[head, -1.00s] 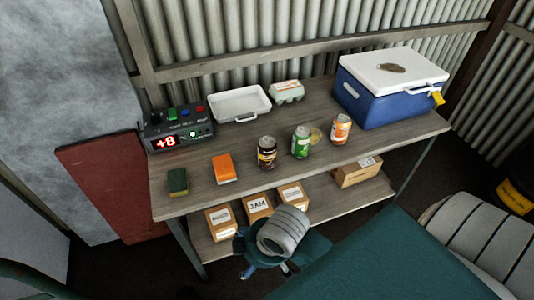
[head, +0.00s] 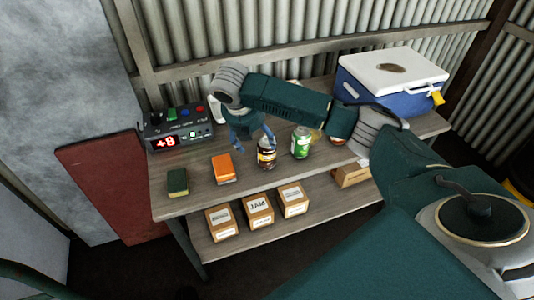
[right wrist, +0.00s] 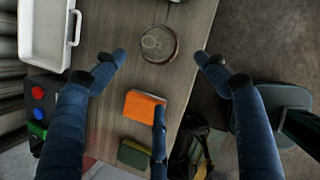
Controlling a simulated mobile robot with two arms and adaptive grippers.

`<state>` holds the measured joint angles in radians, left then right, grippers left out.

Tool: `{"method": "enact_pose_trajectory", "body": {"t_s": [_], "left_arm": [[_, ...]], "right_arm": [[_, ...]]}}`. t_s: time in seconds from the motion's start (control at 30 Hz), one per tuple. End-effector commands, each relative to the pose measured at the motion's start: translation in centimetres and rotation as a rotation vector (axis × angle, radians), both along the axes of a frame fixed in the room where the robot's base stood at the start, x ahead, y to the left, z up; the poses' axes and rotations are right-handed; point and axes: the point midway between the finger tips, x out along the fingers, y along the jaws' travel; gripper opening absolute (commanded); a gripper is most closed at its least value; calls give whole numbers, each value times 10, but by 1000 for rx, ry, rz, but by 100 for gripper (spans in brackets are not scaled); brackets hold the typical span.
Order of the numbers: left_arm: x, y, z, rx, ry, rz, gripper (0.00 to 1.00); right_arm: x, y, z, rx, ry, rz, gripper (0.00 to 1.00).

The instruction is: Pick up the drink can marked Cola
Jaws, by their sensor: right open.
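A dark can (head: 267,158) with a pale band stands upright on the wooden workbench (head: 200,198); its print is too small to read. A green can (head: 301,142) stands to its right, and an orange can (head: 340,128) is farther right, partly hidden by my right arm. My right gripper (head: 253,143) is open and empty, above and just left of the dark can, with a finger close in front of its top. In the right wrist view a can's round lid (right wrist: 158,44) shows between the spread fingertips, apart from them. My left gripper is out of view.
An orange block (head: 223,168) and a dark green block (head: 177,182) lie left of the cans. A control box reading +8 (head: 178,133) stands at the left end, a blue cooler (head: 385,98) at the right. Several cartons (head: 258,209) sit on the lower shelf.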

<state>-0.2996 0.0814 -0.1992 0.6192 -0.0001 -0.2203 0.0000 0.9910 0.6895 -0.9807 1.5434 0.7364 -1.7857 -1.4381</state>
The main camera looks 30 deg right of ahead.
Motion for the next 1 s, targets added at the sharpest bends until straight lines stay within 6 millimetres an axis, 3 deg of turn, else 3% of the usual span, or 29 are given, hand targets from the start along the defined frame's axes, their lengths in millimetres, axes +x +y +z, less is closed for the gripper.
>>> {"method": "enact_pose_trajectory", "body": {"t_s": [0.13,0.8,1.0], "left_arm": [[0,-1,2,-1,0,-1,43],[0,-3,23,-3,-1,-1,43],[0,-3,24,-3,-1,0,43]], "right_arm": [[5,-15,-1,-18,15,8,73],[12,-42,-80,-17,11,9,73],[15,-46,-93,-17,10,12,73]]}}
